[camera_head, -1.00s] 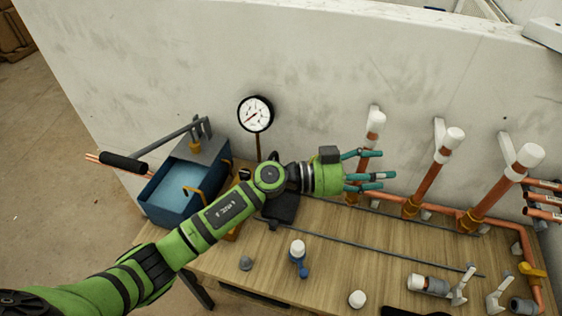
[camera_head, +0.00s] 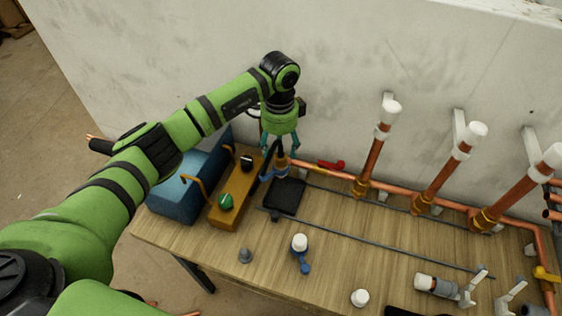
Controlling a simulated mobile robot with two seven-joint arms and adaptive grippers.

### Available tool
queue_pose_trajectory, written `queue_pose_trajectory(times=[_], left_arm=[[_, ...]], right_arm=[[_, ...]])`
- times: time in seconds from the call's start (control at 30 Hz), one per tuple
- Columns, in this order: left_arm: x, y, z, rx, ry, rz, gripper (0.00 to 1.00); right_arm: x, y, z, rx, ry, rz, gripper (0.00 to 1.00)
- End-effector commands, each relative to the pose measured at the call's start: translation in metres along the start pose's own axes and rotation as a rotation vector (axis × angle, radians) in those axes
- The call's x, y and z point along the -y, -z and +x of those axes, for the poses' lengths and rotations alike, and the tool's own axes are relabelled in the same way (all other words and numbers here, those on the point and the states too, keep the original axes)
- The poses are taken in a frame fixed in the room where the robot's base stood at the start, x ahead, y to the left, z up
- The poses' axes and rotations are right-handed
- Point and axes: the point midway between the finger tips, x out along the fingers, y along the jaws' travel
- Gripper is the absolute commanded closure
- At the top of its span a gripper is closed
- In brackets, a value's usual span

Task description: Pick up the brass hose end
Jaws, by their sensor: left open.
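My left gripper (camera_head: 280,148) points down at the back of the bench, near the wall, with its teal fingers spread open. A small brass-orange piece (camera_head: 282,162), which looks like the brass hose end, shows just below and between the fingertips, beside a blue fitting (camera_head: 267,175). A dark hose seems to run there. The fingers partly cover this spot, and I cannot tell whether they touch the piece. My right gripper is not in view.
A black pad (camera_head: 286,196) lies just in front. A wooden block (camera_head: 236,196) with a green knob and a blue tank (camera_head: 183,185) stand to the left. Copper pipes (camera_head: 372,160) with white caps rise to the right. The wall (camera_head: 330,80) is close behind.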

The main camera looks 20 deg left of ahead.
Motion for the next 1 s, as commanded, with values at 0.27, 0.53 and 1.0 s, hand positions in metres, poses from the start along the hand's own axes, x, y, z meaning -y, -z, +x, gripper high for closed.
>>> queue_pose_trajectory(times=[0.27, 0.53, 1.0], left_arm=[[0.0, 0.003, 0.043, -0.002, -0.002, 0.001, 0.36], [0.0, 0.003, 0.046, -0.003, -0.001, 0.002, 0.36], [0.0, 0.003, 0.046, -0.003, -0.001, 0.002, 0.85]], right_arm=[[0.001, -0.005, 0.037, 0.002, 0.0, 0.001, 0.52], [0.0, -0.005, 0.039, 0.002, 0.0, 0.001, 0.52], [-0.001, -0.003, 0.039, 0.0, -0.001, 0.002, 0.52]])
